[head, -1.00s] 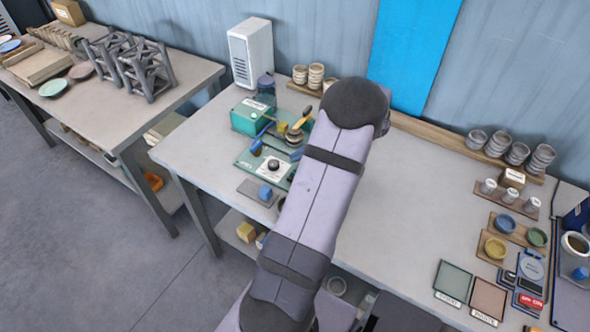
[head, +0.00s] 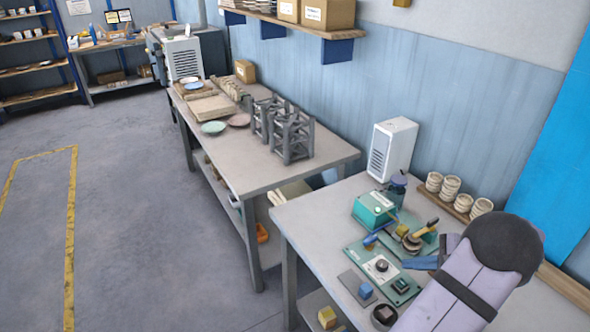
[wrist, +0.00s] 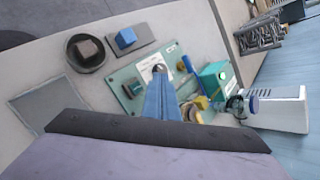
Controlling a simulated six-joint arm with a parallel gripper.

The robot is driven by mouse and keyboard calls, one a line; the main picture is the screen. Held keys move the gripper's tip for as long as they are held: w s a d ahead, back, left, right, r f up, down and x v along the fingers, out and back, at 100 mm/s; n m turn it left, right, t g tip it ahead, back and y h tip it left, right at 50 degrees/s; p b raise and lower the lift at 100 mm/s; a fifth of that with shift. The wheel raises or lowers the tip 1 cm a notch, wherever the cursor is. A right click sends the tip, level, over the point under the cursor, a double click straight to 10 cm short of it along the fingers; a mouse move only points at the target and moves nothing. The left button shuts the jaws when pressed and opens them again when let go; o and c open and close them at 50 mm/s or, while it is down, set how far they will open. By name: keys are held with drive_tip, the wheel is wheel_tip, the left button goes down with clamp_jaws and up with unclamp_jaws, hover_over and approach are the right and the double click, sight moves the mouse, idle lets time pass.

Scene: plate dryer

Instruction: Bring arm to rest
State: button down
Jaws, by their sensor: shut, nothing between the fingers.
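My gripper (wrist: 159,76) shows in the wrist view as blue fingers closed together, with nothing between them. It is over the green board (wrist: 128,84) with a black knob, and I cannot tell the height above it. In the head view my arm reaches in from the lower right over the workbench, and blue fingers (head: 422,263) show beside it near the same board (head: 362,252). The rest of the gripper is hidden behind the arm there.
A green box (head: 374,208), a blue block (head: 365,290) on a grey pad and a dark round dish (head: 384,316) lie close by. A white heater-like unit (head: 392,148) stands behind. A second table (head: 250,175) with plates and grey racks is to the left, with open floor beyond.

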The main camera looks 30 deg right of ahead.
drive_tip(key=w+a+n+g, duration=0.1)
drive_tip(key=w+a, duration=0.1)
drive_tip(key=a, duration=0.1)
drive_tip(key=w+a+n+g+y, duration=0.1)
drive_tip(key=w+a+n, duration=0.1)
drive_tip(key=a, duration=0.2)
drive_tip(key=w+a+n+y, duration=0.1)
drive_tip(key=w+a, duration=0.1)
drive_tip(key=a, duration=0.1)
drive_tip(key=shift+w+a+r+g, duration=0.2)
drive_tip(key=shift+r+g, duration=0.2)
drive_tip(key=w+a+n+g, duration=0.2)
drive_tip(key=a+n+g, duration=0.3)
drive_tip(key=a, duration=0.8)
drive_tip(key=s+a+n+h, duration=0.2)
drive_tip(key=s+a+n, duration=0.2)
drive_tip(key=a+n, duration=0.3)
drive_tip(key=s+a+r+n+g+h, duration=0.1)
drive_tip(key=s+a+n+h, duration=0.1)
drive_tip(key=a+n, duration=0.6)
drive_tip(key=shift+s+a+n, duration=0.3)
drive_tip(key=shift+s+a, duration=0.6)
drive_tip(key=shift+a, duration=0.7)
idle(2.2)
